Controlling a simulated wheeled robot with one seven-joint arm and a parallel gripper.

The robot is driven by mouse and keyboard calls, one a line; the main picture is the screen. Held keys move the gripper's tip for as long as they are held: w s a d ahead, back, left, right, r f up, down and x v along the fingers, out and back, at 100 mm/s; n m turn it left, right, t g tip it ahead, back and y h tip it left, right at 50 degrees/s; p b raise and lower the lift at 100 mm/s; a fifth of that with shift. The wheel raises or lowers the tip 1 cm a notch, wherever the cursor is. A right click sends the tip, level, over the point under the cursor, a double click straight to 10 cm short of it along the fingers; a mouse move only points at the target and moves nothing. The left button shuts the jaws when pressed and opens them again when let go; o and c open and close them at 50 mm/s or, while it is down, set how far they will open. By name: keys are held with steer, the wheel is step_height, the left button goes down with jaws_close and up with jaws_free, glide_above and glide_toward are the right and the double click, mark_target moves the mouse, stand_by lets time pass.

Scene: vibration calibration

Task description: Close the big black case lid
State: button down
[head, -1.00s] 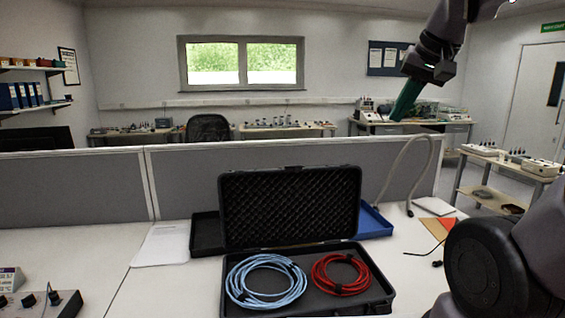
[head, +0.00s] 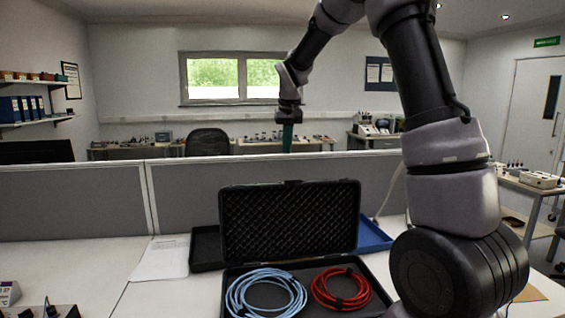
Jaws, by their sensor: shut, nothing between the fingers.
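The big black case (head: 262,268) lies open on the white desk. Its lid (head: 290,222), lined with dark textured foam, stands upright at the back. A coiled light blue cable (head: 266,292) and a coiled red cable (head: 340,289) lie side by side in the case's base. My gripper (head: 287,146) has green fingers that point down. It is shut and empty, above the lid's top edge in the picture and apart from it. How far behind or in front of the lid it is, I cannot tell exactly.
A grey partition (head: 110,198) runs behind the desk. A black tray (head: 205,248) and a blue tray (head: 373,237) sit partly behind the case. White paper (head: 163,258) lies at the left. My arm covers much of the right side.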

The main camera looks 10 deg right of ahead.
mark_target(288, 183)
steer(key=f, duration=0.8)
steer(key=shift+s+f, duration=0.25)
steer(key=shift+f, duration=0.1)
steer(key=shift+s, duration=0.5)
steer(key=shift+s, duration=0.1)
